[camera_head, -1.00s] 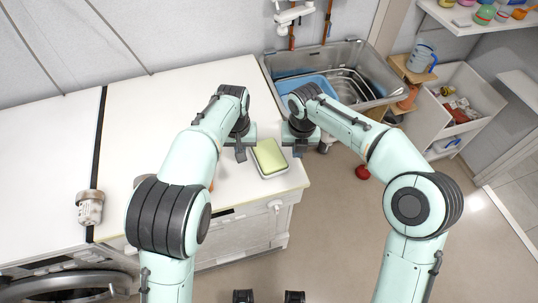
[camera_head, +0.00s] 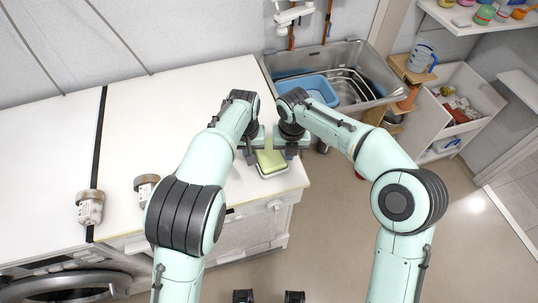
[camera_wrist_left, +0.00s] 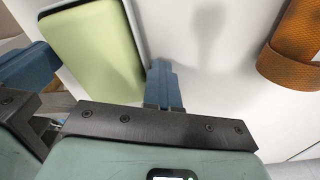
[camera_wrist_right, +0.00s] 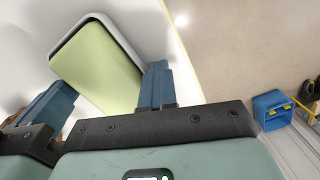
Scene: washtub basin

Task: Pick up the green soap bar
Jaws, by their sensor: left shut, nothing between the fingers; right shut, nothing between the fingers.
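The green soap bar (camera_head: 270,159) lies in a white dish (camera_head: 273,175) near the front right corner of the white counter. It also shows in the left wrist view (camera_wrist_left: 95,50) and the right wrist view (camera_wrist_right: 98,62). My left gripper (camera_head: 249,157) is shut and empty at the soap's left side. My right gripper (camera_head: 290,153) is shut and empty at its right side. Their hands partly hide the soap's far end. Each wrist view shows its own shut blue fingers (camera_wrist_left: 163,82) (camera_wrist_right: 154,85) beside the soap; I cannot tell if they touch it.
A metal sink (camera_head: 365,75) with a blue basin (camera_head: 318,88) stands behind my right gripper. An orange-brown textured object (camera_wrist_left: 298,45) stands on the counter near my left gripper. Brown-topped containers (camera_head: 90,207) stand farther left. The counter ends just right of the soap.

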